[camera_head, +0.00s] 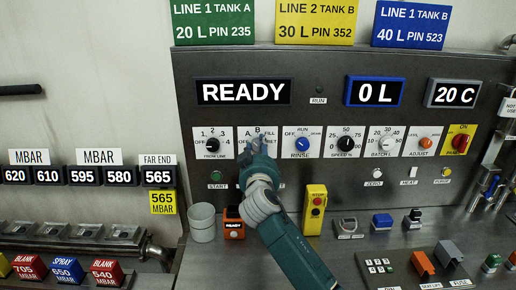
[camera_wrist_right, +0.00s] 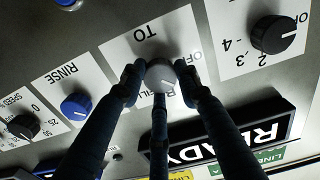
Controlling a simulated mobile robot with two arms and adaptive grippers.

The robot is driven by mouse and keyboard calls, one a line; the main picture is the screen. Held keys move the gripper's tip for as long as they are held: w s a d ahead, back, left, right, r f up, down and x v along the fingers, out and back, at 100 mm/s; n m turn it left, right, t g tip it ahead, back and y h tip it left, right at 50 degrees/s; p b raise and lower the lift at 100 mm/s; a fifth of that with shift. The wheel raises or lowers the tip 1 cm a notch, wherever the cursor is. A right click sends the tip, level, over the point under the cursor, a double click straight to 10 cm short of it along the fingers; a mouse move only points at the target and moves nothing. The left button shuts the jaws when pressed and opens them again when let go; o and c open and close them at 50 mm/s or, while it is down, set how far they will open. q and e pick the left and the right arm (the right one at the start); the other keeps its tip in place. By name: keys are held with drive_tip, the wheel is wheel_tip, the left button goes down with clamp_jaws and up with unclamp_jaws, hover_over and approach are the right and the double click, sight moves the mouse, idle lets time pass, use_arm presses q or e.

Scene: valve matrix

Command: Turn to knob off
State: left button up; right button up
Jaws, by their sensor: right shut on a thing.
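The TO knob (camera_wrist_right: 161,74) is a round grey knob on a white label plate (camera_head: 270,131) with A, B and FILL markings. I cannot tell clearly which mark the knob points to. My left gripper is not in view.
The line knob (camera_head: 212,143) is left of the TO knob, and the blue RINSE knob (camera_head: 302,144) is right of it. The READY display (camera_head: 243,92) is above. A grey cup (camera_head: 202,222) and a yellow stop-run box (camera_head: 314,210) stand below the panel.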

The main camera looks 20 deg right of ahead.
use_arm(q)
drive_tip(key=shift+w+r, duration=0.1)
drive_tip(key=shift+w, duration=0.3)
use_arm(e)
drive_tip(key=shift+r, duration=0.25)
drive_tip(key=shift+n, duration=0.5)
drive_tip(key=n+p, duration=0.1)
drive_tip(key=n, duration=0.2)
drive_tip(key=shift+a+r+n, duration=0.1)
drive_tip(key=shift+n, duration=0.2)
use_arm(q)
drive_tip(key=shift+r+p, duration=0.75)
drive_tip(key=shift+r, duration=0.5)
use_arm(e)
drive_tip(key=shift+n, duration=2.2)
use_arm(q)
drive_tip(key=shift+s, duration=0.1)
use_arm(e)
drive_tip(key=o, duration=1.1)
drive_tip(key=shift+a, duration=0.1)
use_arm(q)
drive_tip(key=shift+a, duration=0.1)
use_arm(e)
drive_tip(key=shift+o, duration=0.2)
drive_tip(key=shift+f, duration=0.2)
